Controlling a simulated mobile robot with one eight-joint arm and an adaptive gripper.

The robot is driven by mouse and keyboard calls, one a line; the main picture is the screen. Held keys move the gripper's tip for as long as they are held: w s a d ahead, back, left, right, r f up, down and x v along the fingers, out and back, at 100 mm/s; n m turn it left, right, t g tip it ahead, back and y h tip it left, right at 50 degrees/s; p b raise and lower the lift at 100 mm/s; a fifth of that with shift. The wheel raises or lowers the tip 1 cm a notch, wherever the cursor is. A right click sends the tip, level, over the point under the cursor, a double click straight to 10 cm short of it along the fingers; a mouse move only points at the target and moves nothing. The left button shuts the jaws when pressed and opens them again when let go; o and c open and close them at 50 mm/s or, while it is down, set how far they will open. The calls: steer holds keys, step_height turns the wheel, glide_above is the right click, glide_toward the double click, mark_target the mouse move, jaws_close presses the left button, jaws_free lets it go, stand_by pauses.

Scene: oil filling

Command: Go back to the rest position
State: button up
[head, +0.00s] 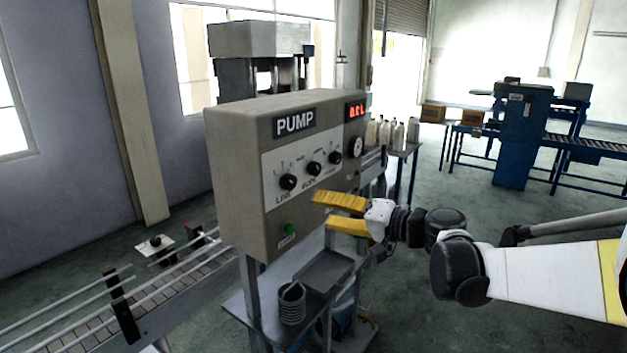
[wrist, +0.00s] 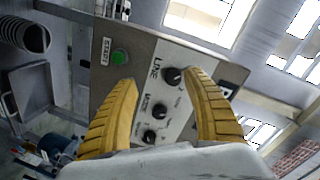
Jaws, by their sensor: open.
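My gripper (head: 328,211) has two yellow fingers and is open and empty. In the head view it is in front of the lower right part of the grey pump box (head: 232,180). In the wrist view my gripper (wrist: 160,95) has its fingers spread, with the panel of the pump box (wrist: 100,75) between and beyond them. The box carries a PUMP label, several black knobs (head: 288,181), a small gauge (head: 356,147) and a red display (head: 356,111). The green start button (head: 289,229) is low on the box. It also shows in the wrist view (wrist: 119,57).
Below the box is a stand with a grey tray (head: 322,270) and a coiled spring-like part (head: 291,303). A conveyor (head: 180,290) runs at left. A table with bottles (head: 398,134) stands behind. A blue machine (head: 521,135) is at back right, with open floor before it.

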steer(key=s+d+f+n+g+h+b, duration=0.1)
steer(key=s+f+h+b, duration=0.2)
steer(key=s+f, duration=0.45)
steer(key=s+d+f+g+h+b, duration=0.1)
steer(key=s+d+f+h+b, duration=0.15)
steer(key=s+f, duration=0.55)
steer(key=s+d+f+h+b, duration=0.2)
steer(key=s+d+f+h, duration=0.1)
steer(key=s+d+f, duration=0.1)
steer(key=s+d+f+n+h+b, duration=0.1)
steer(key=s+d+f+h+b, duration=0.2)
steer(key=s, duration=0.6)
step_height(320, 180, down, 2)
steer(key=d+h, duration=0.1)
steer(key=d, duration=0.1)
steer(key=shift+s+d+f+g+b, duration=0.2)
steer(key=shift+d+f+g+b, duration=0.1)
steer(key=shift+d+g, duration=0.1)
steer(key=shift+h, duration=0.25)
steer(key=shift+c, duration=0.2)
